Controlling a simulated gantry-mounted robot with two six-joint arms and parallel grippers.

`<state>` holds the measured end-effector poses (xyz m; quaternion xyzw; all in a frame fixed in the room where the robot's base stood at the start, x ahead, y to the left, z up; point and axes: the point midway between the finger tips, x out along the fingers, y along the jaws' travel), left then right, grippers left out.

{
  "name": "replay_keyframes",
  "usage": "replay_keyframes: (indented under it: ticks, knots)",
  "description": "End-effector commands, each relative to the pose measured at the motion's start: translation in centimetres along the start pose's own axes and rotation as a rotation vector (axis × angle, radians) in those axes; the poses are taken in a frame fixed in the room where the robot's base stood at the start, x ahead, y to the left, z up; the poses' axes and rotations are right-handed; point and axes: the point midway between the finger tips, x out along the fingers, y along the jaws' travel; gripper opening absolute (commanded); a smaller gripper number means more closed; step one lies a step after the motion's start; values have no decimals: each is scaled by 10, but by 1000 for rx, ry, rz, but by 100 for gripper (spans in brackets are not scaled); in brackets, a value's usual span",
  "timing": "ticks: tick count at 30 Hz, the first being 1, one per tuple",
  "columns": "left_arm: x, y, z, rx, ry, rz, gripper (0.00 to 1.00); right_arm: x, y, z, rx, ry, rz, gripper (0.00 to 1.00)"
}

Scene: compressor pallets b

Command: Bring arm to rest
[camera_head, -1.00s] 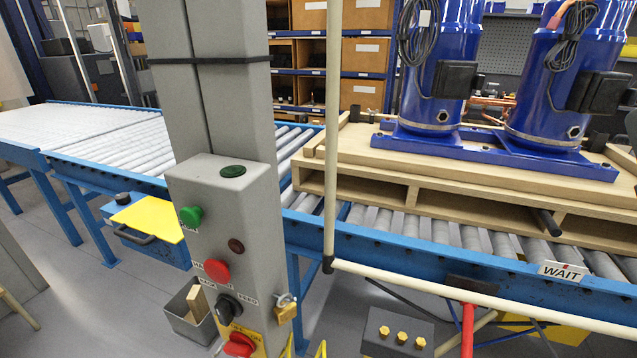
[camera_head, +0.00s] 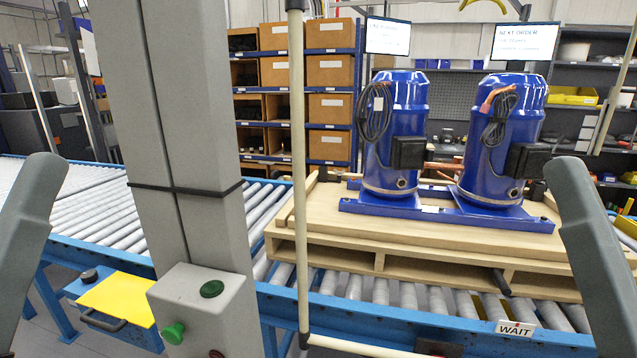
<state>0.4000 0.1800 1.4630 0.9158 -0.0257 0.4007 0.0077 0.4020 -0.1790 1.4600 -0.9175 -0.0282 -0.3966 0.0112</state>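Grey arm links of mine stand at the left and right edges of the head view. Neither gripper shows in the frame, so their state is hidden. Two blue compressors (camera_head: 399,130) and (camera_head: 497,150) stand upright on blue base rails (camera_head: 400,211) on a wooden pallet (camera_head: 330,237). The pallet rests on the roller conveyor (camera_head: 407,297). No gripper is seen touching them.
A grey post (camera_head: 168,100) with a control box (camera_head: 203,303) stands in front at the left. A beige pole (camera_head: 298,150) runs beside the pallet. A WAIT sign (camera_head: 515,329) hangs on the conveyor's front. Shelves of brown boxes (camera_head: 329,72) stand behind.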

Motion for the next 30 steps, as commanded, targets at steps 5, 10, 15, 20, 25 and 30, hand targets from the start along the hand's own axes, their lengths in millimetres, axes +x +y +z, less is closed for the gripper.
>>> replay_keyframes:
  ticks: [5, 10, 15, 20, 25, 30]
  knots:
    - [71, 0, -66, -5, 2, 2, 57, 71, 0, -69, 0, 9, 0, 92]
    - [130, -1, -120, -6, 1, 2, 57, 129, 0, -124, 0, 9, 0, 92]
    - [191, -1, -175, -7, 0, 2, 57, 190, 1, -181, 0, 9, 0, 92]
    - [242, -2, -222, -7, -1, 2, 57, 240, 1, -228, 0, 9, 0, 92]
    - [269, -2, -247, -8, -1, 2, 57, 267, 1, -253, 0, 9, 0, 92]
    - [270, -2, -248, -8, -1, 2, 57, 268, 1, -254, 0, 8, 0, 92]
